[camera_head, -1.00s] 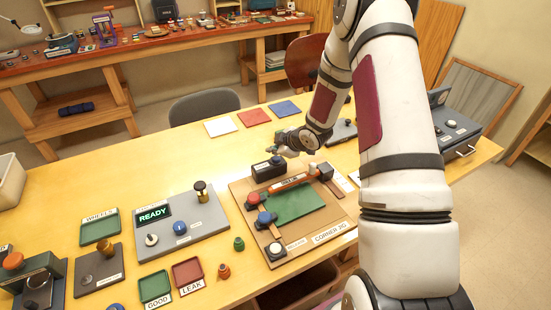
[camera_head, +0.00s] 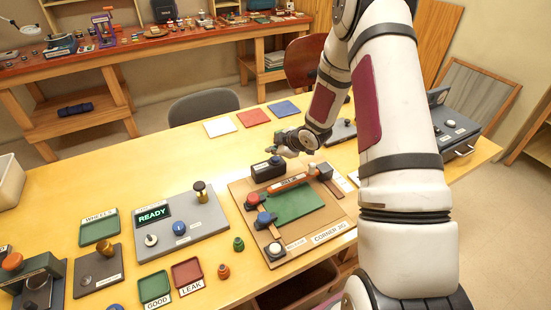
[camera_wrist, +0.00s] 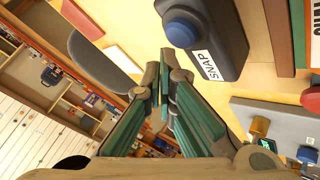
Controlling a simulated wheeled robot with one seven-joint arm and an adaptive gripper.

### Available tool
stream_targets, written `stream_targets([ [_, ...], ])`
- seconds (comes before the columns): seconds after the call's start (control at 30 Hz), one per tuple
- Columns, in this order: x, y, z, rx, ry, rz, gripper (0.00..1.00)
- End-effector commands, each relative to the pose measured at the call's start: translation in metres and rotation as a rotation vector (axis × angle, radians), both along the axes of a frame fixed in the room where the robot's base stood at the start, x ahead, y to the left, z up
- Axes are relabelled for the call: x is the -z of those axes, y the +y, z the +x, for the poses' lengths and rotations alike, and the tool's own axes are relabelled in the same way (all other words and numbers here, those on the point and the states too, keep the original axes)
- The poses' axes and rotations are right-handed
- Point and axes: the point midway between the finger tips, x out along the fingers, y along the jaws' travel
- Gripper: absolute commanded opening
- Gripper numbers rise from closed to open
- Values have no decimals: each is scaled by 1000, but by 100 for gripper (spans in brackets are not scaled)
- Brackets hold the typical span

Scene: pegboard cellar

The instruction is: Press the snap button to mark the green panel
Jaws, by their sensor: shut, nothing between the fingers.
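The snap button is a blue round button (camera_wrist: 183,28) on a dark box labelled SNAP (camera_wrist: 228,45) in the wrist view. In the head view the dark box (camera_head: 266,170) stands at the back left of the corner jig. The green panel (camera_head: 295,205) lies flat on the tan jig board (camera_head: 335,225). My gripper (camera_head: 277,150) is just behind and above the box in the head view. In the wrist view my gripper (camera_wrist: 158,85) has its fingers together and empty, apart from the button and to its lower left in the picture.
An orange-and-white bar (camera_head: 290,183) lies along the panel's back edge. Red and blue knobs (camera_head: 258,207) sit on the jig's left side. A grey unit with a READY display (camera_head: 153,214) stands left of the jig. Flat coloured squares (camera_head: 253,118) lie behind.

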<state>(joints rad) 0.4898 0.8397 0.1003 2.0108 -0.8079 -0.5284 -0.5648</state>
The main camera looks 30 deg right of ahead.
Motion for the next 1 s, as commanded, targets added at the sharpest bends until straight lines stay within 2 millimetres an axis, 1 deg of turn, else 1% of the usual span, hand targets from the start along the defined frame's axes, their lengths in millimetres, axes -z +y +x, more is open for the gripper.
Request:
stream_targets([
  [0.3, 1, 0, 0, 0, 0, 0, 0],
  [0.6, 8, 0, 0, 0, 0, 0, 0],
  [1.0, 9, 0, 0, 0, 0, 0, 0],
])
